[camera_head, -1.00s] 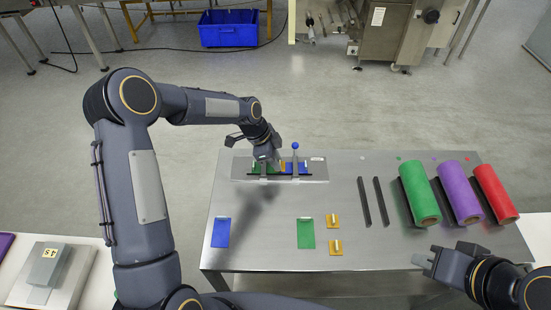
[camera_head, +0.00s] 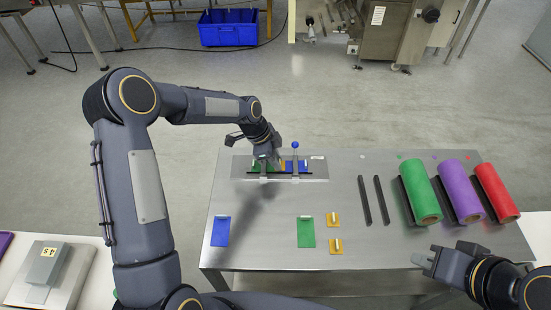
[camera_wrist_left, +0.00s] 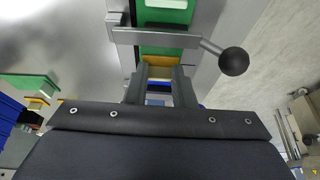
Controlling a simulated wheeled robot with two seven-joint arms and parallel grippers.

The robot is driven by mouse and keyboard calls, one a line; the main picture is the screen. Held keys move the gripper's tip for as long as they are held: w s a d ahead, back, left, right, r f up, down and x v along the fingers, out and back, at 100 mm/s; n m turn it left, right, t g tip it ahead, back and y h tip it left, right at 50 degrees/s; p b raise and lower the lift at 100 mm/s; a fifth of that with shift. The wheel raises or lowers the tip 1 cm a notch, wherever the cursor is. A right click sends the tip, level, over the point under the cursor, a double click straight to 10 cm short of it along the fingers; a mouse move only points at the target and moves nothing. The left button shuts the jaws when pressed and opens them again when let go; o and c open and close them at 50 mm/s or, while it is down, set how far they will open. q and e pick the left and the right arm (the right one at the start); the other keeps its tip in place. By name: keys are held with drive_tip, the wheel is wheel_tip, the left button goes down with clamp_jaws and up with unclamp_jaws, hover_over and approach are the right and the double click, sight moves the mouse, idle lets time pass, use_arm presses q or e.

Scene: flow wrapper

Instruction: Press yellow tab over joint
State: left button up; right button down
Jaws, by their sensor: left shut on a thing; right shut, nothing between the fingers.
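A metal splicing plate (camera_head: 318,177) lies at the back left of the steel table. It carries a green film piece (camera_head: 258,165) on the left and a blue film piece (camera_head: 302,165) on the right. My left gripper (camera_head: 277,164) is low over the plate between them, shut on a yellow tab (camera_wrist_left: 160,61). In the left wrist view the tab lies crosswise between the fingertips (camera_wrist_left: 160,72), beside the green film (camera_wrist_left: 163,50). The joint is hidden under gripper and tab; I cannot tell whether the tab touches it. My right gripper (camera_head: 424,262) is shut and empty at front right.
A clamp lever with a blue knob (camera_head: 295,146) stands close right of my left gripper. Loose blue (camera_head: 221,232) and green (camera_head: 306,232) sheets and two yellow tabs (camera_head: 333,219) lie in front. Dark bars (camera_head: 365,200) and green, purple and red rolls (camera_head: 493,192) are at right.

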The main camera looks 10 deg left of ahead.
use_arm(q)
drive_tip(key=shift+s+f+b, duration=0.15)
drive_tip(key=shift+f+b, duration=0.05)
drive_tip(key=shift+b, duration=0.1)
idle(1.1)
drive_tip(key=o, duration=1)
drive_tip(key=shift+a+r, duration=0.1)
drive_tip(key=v, duration=0.7)
drive_tip(key=shift+a+r+b, duration=0.1)
drive_tip(key=shift+r+b, duration=0.3)
